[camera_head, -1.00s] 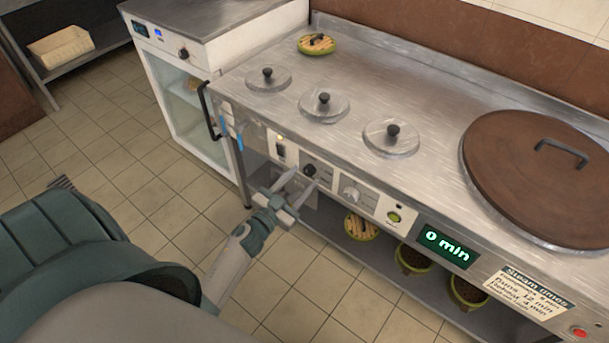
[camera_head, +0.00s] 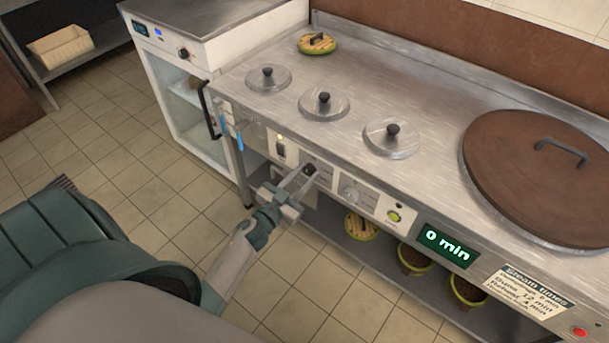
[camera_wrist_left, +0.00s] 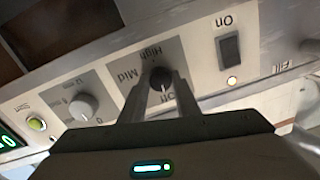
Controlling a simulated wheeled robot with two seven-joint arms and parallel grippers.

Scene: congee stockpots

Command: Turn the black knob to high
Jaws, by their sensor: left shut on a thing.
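The black knob (camera_head: 310,169) is on the front panel of the steel counter. My left gripper (camera_head: 302,176) is at the panel and shut on the knob. In the left wrist view my left gripper (camera_wrist_left: 159,95) has a finger on each side of the knob. My right gripper is not in view.
A white timer dial (camera_head: 352,192) and a green button (camera_head: 394,216) sit right of the knob. A black switch (camera_head: 280,151) is on the left. A display (camera_head: 446,244) reads "0 min". Pots with lids are set in the counter top.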

